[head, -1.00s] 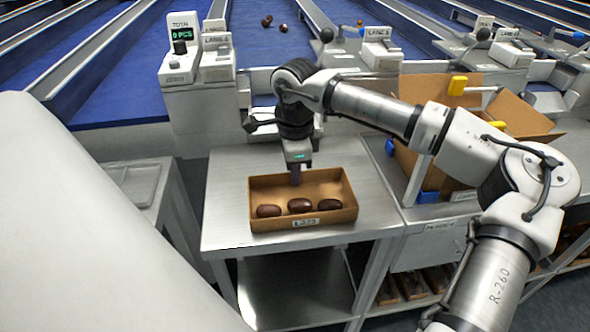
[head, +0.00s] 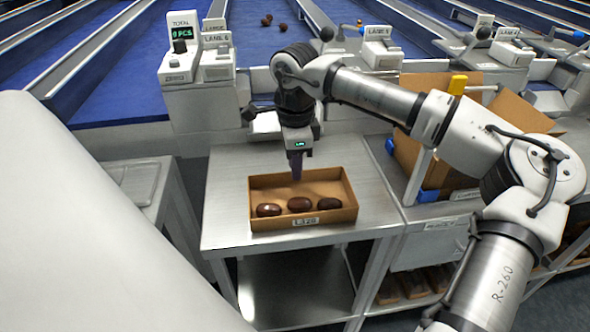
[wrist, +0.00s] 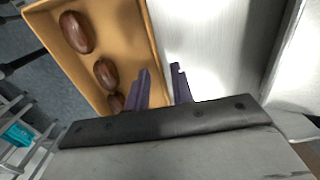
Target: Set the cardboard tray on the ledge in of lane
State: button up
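The cardboard tray (head: 303,223) sits on the steel table, with three dark brown dates (head: 300,204) inside and a label on its near wall. My gripper (head: 297,176) points down at the middle of the tray's back wall. In the wrist view its two dark fingers (wrist: 160,82) are apart, one on the inner side of the tray wall (wrist: 152,45) and one on the outer side. A gap shows between them, so it looks open. A pale ledge (head: 264,123) shows behind my gripper at the lane ends, partly hidden by my arm.
A counter post reading TOTAL (head: 183,48) and a LANE 6 box (head: 217,62) stand behind the table at left. An open cardboard box (head: 440,90) stands on the right. The steel table (head: 228,200) is bare around the tray. Blue lanes run behind.

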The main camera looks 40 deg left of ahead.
notch_tip(320, 180, up, 10)
dwell(0.3)
jog(key=shift+f, duration=0.15)
